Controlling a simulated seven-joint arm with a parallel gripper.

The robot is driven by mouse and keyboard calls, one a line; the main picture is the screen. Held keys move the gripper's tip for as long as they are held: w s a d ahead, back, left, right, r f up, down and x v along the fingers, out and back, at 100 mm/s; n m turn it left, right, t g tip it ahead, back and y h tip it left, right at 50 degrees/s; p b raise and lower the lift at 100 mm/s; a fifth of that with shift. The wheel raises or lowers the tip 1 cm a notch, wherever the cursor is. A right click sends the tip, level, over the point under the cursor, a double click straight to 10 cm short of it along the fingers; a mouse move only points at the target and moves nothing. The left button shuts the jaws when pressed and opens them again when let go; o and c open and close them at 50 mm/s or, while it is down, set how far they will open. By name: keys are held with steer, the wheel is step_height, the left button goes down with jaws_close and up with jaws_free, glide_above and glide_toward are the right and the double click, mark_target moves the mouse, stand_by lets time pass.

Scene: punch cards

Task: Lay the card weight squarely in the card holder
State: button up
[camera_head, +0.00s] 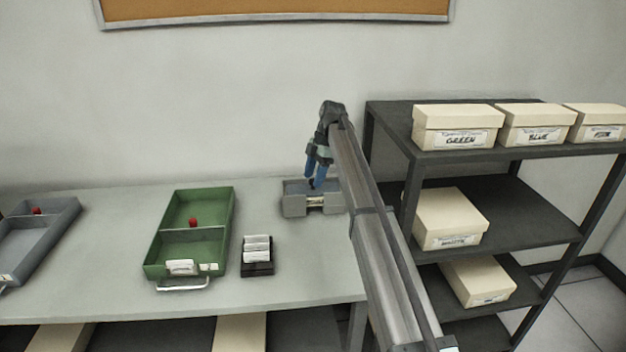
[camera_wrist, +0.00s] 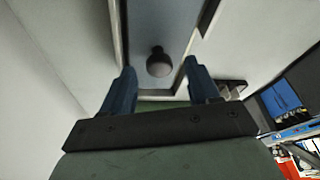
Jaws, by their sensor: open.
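The grey, boxlike card holder (camera_head: 294,208) stands near the back right of the table, with a notch in its front wall. In the wrist view its pale rim (camera_wrist: 118,32) borders a blue-grey plate, apparently the card weight (camera_wrist: 148,22), with a dark round knob. The plate lies between the rims; whether it rests flat on the bottom cannot be told. My gripper (camera_head: 315,184) points down over the holder. In the wrist view its blue fingers (camera_wrist: 160,67) are apart, one on each side of the knob, with gaps showing. The head view hides the weight.
A green tray (camera_head: 191,235) with a red knob and a black rack (camera_head: 257,269) of white cards stand left of the holder. A grey tray (camera_head: 60,222) is farther left. Shelving (camera_head: 390,109) with cream boxes stands right. Table between green tray and holder is partly clear.

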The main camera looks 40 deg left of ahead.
steer(key=v, duration=1.2)
steer(key=shift+r, duration=0.1)
